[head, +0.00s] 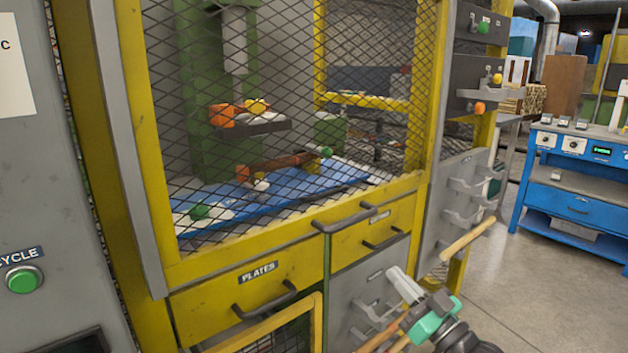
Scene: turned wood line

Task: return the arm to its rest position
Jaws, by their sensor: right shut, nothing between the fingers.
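My right gripper (402,284) is at the lower middle of the head view, its pale grey fingers pointing up and to the left. The fingers are together with nothing held between them. Its wrist has teal-green parts and dark joints running down to the bottom edge. The gripper shows in front of the grey panel below the yellow-framed machine cage. I cannot tell how close it is to that panel. My left gripper does not show.
The mesh cage (290,110) has a handle (345,220) that sticks out. A PLATES drawer (247,289) is below. A wooden rod (467,240) slants near my right gripper. A blue workbench (570,195) stands at right, with open floor (510,300) before it.

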